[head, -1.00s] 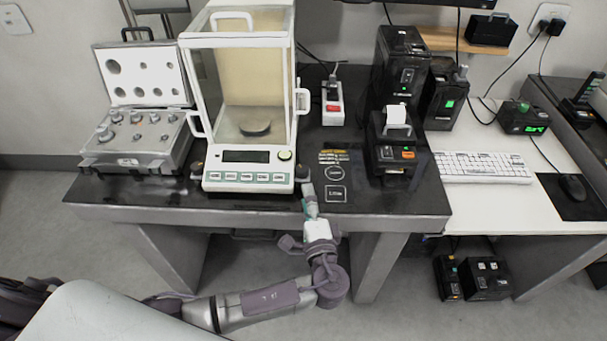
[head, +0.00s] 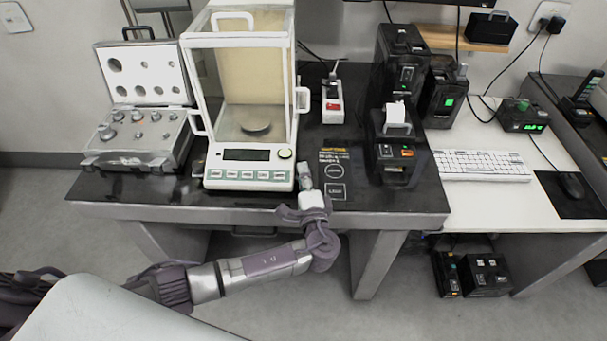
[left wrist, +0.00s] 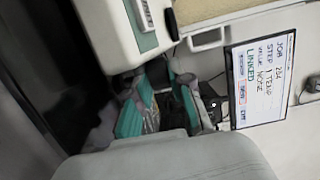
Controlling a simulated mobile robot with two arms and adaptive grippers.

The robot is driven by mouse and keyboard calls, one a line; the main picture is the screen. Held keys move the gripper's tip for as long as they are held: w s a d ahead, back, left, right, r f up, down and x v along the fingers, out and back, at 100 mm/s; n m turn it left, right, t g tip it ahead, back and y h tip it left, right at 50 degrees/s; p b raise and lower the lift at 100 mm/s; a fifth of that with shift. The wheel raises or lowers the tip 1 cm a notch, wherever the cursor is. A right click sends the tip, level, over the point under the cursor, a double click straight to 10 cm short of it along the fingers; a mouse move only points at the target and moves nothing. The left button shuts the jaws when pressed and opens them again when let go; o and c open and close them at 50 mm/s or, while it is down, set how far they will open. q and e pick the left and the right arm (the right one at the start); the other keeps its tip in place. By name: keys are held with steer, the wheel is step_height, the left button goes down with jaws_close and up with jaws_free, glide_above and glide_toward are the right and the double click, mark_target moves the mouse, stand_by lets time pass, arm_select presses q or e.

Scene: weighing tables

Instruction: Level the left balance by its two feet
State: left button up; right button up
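The left balance (head: 250,180) is a white instrument with a glass draft shield and a round pan, on the dark table. A small dark foot (head: 198,168) shows at its front left corner. The front right foot is mostly hidden behind my left gripper (head: 305,174), which is at that corner, just beside the balance's base. In the left wrist view the two teal-padded fingers of my left gripper (left wrist: 165,103) stand apart, with a dark gap between them, close under the balance's edge (left wrist: 115,35). I cannot tell whether they touch the foot. My right gripper is not in view.
An open case of weights (head: 140,140) stands left of the balance. A flat dark panel with printed labels (head: 336,172) lies near my gripper. The wrist view shows a lit screen (left wrist: 262,80).

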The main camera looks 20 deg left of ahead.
arm_select(q)
jaws_close()
steer(key=shift+d+f+n+y+b, duration=0.1)
steer(key=shift+f+n+y+b, duration=0.15)
steer(key=shift+y+b, duration=0.2)
steer(key=shift+n+g+y+b, duration=0.25)
steer(key=shift+n+g+b, duration=0.1)
steer(key=shift+g+b, duration=0.05)
steer(key=shift+r+y, duration=0.15)
steer(key=shift+y, duration=0.15)
steer(key=shift+r, duration=0.1)
steer(key=o, duration=0.7)
jaws_free()
steer(key=shift+w, duration=0.1)
